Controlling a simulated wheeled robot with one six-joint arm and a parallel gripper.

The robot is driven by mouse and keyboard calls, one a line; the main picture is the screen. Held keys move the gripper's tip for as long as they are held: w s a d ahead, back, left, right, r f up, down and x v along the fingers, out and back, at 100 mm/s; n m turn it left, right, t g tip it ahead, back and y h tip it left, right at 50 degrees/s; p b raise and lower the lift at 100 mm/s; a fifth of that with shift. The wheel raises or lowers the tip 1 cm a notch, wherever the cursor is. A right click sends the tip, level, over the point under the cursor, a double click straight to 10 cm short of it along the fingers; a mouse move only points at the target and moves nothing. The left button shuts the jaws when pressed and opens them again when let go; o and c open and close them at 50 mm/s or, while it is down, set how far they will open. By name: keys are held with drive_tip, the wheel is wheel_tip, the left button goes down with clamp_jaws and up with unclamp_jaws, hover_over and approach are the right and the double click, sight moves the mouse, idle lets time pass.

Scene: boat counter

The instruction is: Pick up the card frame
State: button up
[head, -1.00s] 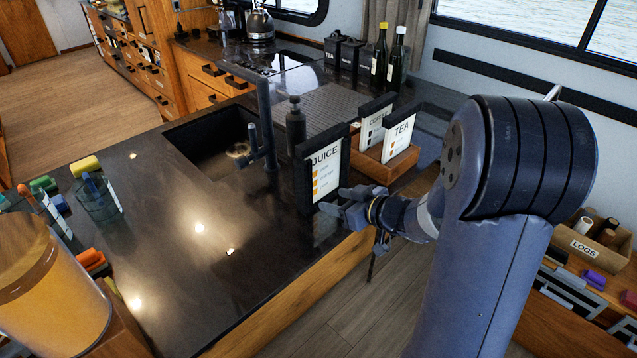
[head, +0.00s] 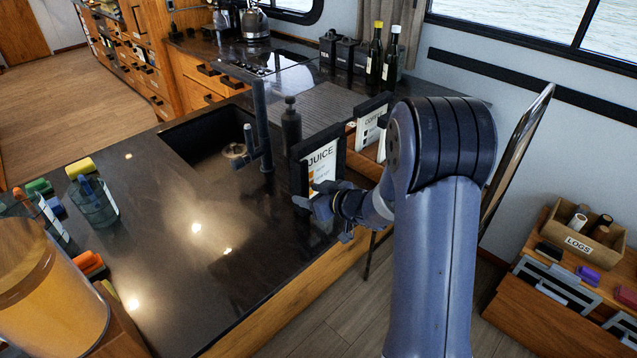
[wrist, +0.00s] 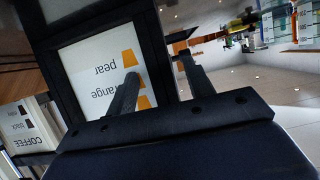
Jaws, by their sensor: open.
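The black card frame (head: 297,178) with a white JUICE card stands upright near the counter's right edge. In the wrist view the frame (wrist: 155,45) fills the upper middle, its card lettering upside down. My gripper (head: 312,198) is open at the frame's lower front. In the wrist view one finger of my gripper (wrist: 158,66) overlaps the card face and the other lies past the frame's side edge. I cannot tell whether either finger touches it. A COFFEE card frame (head: 372,124) stands behind; my arm hides part of its holder.
A dark soap bottle (head: 291,127) and a tap (head: 262,125) stand by the sink (head: 208,140), behind and left of the frame. The dark counter (head: 190,250) left of the gripper is clear. Jars with markers (head: 92,203) stand far left.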

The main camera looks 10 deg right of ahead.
drive_tip(key=shift+c, duration=0.2)
clamp_jaws()
idle(0.4)
drive_tip(key=shift+r, duration=0.2)
